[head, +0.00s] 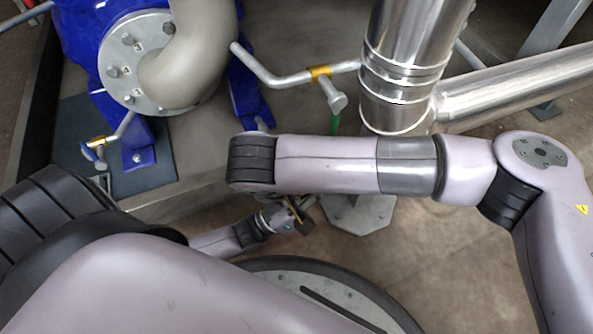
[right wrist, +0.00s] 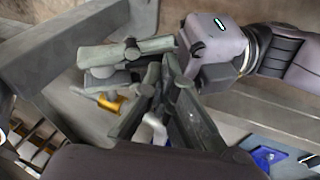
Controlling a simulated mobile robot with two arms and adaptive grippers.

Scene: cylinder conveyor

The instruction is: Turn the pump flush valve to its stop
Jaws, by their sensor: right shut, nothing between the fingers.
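Two small valves show by the pump in the head view, and I cannot tell which is the flush valve. The valve with a green handle (head: 335,121) hangs from a thin silver pipe with a gold collar (head: 319,73). The other valve (head: 97,144), with gold and blue parts, sits low left by the pump foot.
The blue pump (head: 80,40) with its bolted flange and grey curved pipe (head: 200,50) stands upper left. A thick silver pipe (head: 405,60) rises near the centre, with a branch pipe (head: 515,88) to the right. Brown floor (head: 440,255) lies open at lower right.

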